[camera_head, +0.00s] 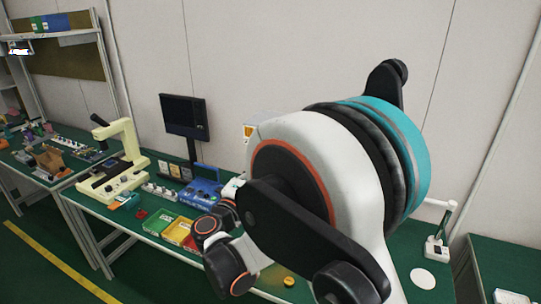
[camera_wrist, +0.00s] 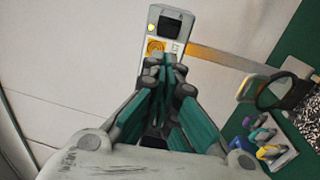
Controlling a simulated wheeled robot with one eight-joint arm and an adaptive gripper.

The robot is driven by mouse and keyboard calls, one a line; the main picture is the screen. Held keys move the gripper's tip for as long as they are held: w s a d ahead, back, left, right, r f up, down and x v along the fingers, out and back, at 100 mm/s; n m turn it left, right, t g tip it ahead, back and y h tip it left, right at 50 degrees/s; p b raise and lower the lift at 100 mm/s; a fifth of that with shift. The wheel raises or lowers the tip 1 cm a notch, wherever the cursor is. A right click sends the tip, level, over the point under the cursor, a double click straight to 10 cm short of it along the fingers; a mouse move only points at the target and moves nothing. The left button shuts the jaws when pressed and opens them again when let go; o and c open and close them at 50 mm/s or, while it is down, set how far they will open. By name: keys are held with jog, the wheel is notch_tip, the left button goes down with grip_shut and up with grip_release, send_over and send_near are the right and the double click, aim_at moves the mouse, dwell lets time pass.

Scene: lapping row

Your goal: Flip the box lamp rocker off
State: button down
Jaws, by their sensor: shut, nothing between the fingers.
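The pale switch box (camera_wrist: 146,66) is on the wall, at the top middle of the wrist view. It carries a dark rocker (camera_wrist: 170,23) at its upper end, a small glowing yellow lamp (camera_wrist: 151,27) and an orange label below. Which way the rocker is tipped I cannot tell. My gripper (camera_wrist: 169,66) is shut and empty, with its fingertips over the lower part of the box in the picture, below the label. Contact cannot be told. In the head view a bit of the box with an orange label (camera_head: 248,131) shows; my arm hides the rest.
A green workbench (camera_head: 112,226) runs below the wall. It bears a cream microscope-like device (camera_head: 125,160), a dark monitor (camera_head: 184,117), a blue unit (camera_head: 203,195) and coloured trays (camera_head: 178,231). A small white lamp (camera_head: 437,246) stands at right.

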jog(key=b+x, duration=0.1)
jog(key=x, duration=1.2)
jog(key=shift+w+b, duration=0.3)
jog(key=shift+b, duration=0.1)
jog(key=shift+d, duration=0.15)
jog(key=shift+w+d+r, duration=0.1)
jog(key=shift+w+r, duration=0.15)
jog(key=shift+w, duration=0.05)
